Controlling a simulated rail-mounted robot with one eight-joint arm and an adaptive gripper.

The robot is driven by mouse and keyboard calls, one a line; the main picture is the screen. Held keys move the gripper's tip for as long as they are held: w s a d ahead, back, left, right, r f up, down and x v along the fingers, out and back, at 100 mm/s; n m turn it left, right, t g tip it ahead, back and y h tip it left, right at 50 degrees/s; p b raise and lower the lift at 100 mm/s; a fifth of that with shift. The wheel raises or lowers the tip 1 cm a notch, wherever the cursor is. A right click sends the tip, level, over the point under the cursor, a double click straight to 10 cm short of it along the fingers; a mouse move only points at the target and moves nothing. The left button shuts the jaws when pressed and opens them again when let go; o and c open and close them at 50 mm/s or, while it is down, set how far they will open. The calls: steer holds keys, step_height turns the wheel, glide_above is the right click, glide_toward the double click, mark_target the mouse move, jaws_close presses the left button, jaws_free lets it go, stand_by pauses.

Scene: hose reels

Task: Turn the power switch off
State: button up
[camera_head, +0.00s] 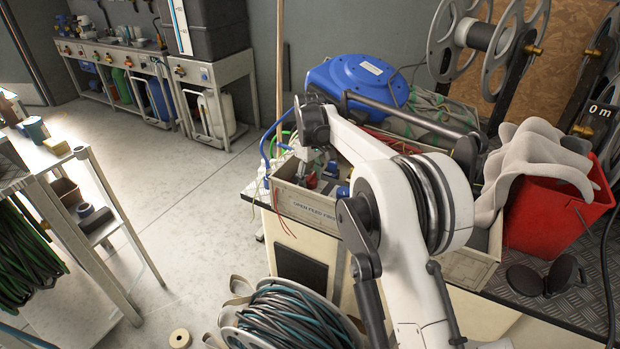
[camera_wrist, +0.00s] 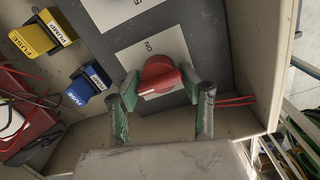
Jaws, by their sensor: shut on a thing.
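The power switch is a red rotary knob (camera_wrist: 158,76) on a dark grey panel (camera_wrist: 185,15) in the wrist view. A white label above it bears letters that look like an upside-down "ON". A pale line shows along the knob's near edge. My gripper (camera_wrist: 160,84) has its green-padded fingers on the left and right sides of the knob and is shut on it. In the head view my gripper (camera_head: 318,172) reaches down into a beige box (camera_head: 306,205) on the workbench; my arm hides part of this box.
In the head view a blue hose reel (camera_head: 358,82) and red bucket (camera_head: 550,215) stand nearby.

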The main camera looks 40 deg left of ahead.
mark_target(311, 175)
steer(key=o, duration=0.9)
step_height(311, 175, up, 12)
steer(key=shift+r, duration=0.1)
steer(key=shift+d, duration=0.1)
stand_by(0.5)
